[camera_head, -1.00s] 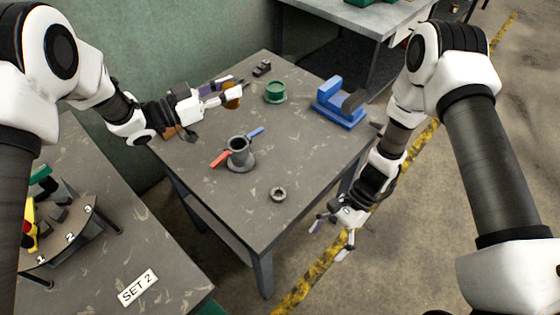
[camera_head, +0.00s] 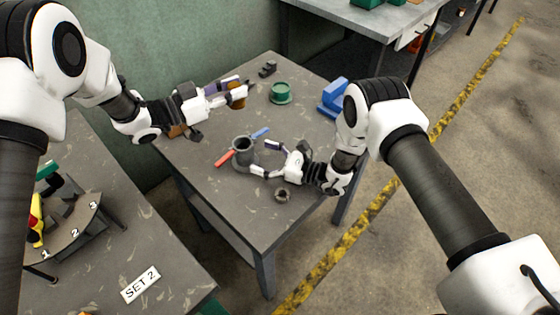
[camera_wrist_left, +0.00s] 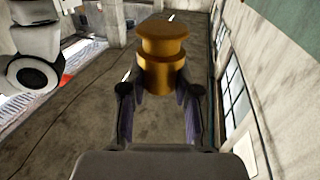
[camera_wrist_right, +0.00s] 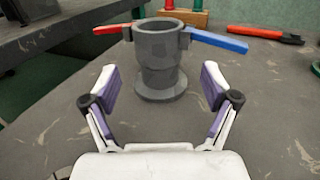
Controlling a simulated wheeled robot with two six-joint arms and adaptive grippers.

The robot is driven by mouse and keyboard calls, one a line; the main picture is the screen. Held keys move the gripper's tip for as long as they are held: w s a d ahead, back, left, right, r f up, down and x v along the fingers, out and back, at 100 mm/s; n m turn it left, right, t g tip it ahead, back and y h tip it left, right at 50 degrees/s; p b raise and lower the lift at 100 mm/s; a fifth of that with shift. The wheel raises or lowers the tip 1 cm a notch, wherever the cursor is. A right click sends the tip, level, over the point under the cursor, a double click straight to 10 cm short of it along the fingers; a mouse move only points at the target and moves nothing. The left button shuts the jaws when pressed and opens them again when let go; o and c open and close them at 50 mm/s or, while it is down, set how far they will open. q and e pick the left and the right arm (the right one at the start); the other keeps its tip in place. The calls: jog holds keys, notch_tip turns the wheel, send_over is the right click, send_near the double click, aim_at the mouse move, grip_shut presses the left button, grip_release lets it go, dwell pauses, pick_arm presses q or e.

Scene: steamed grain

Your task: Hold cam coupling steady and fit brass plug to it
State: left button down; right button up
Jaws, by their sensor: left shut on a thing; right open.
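The cam coupling is a grey cup-like fitting (camera_head: 243,152) standing upright on the table, with a red lever on one side and a blue lever on the other. It also shows in the right wrist view (camera_wrist_right: 158,58). My right gripper (camera_head: 262,158) is open, its fingers pointing at the coupling from the right; in the wrist view they are short of its body. My left gripper (camera_head: 232,97) is shut on the brass plug (camera_wrist_left: 163,58), held over the far left of the table. In the left wrist view the plug shows as a stepped gold cylinder between the fingers.
A small grey ring (camera_head: 282,195) lies near my right gripper. A green cap (camera_head: 281,93), a small black part (camera_head: 267,69) and a blue vise-like block (camera_head: 333,96) stand farther back. The front of the table (camera_head: 235,205) is clear.

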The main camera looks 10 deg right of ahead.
aim_at(252, 154)
pick_arm(q)
jog(key=shift+s+r, duration=0.1)
pick_arm(e)
jog(key=x, duration=0.5)
jog(key=shift+s, duration=0.15)
jog(key=shift+w+a, duration=0.3)
jog(key=shift+a, duration=0.05)
grip_shut()
pick_arm(q)
notch_tip(252, 154, down, 13)
jog(key=shift+a+r, duration=0.1)
jog(key=shift+r, duration=0.1)
